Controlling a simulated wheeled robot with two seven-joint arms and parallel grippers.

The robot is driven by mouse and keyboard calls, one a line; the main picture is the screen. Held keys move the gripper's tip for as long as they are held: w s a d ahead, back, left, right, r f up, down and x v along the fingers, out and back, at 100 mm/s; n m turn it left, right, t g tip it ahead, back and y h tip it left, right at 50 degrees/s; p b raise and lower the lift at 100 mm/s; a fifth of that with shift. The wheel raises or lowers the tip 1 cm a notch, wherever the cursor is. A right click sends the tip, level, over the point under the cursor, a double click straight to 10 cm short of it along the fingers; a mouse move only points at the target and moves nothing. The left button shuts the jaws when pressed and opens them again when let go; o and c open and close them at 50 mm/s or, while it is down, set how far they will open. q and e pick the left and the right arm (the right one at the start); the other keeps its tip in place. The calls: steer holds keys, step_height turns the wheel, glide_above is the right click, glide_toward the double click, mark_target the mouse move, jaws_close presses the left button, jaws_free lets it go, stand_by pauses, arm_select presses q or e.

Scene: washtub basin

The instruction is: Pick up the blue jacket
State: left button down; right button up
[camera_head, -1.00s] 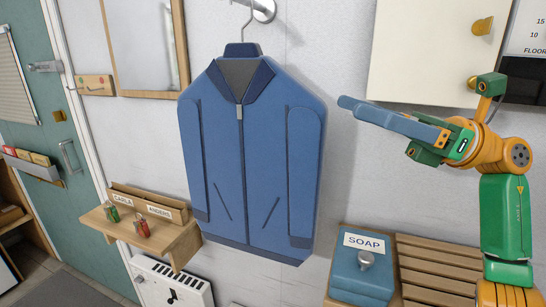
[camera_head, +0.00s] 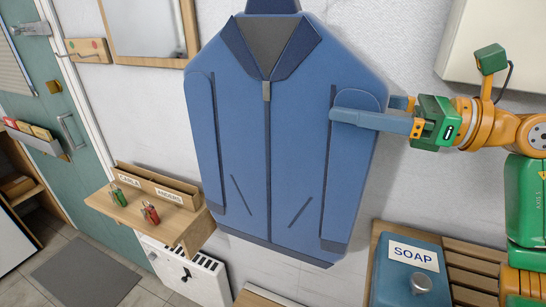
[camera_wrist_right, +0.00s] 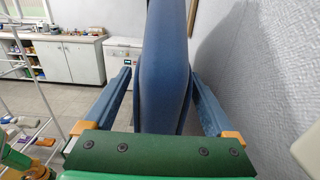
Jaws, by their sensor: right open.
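The blue jacket (camera_head: 240,140) hangs upright and closed in the middle of the head view, flat near the white wall. Its hook is out of frame above. My right gripper (camera_head: 345,115) is at the jacket's right edge, at the upper sleeve. One finger lies in front of the sleeve, and the other goes behind it and is mostly hidden. In the right wrist view the jacket (camera_wrist_right: 164,60) stands edge-on between the two spread fingers. The right gripper is open around it, with a gap visible on the left side. My left gripper is not in view.
A blue soap box (camera_head: 410,275) sits on a slatted wooden bench (camera_head: 470,265) at lower right. A wooden shelf (camera_head: 170,222) with small clips is at left. A white cabinet (camera_head: 490,45) hangs above my right arm. The wall (camera_wrist_right: 250,70) is close behind the jacket.

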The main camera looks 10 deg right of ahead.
steer(key=shift+p+x, duration=0.3)
steer(key=shift+x, duration=0.8)
steer(key=shift+w+a, duration=0.25)
steer(key=shift+w, duration=0.05)
steer(key=shift+s+d, duration=0.15)
jaws_close()
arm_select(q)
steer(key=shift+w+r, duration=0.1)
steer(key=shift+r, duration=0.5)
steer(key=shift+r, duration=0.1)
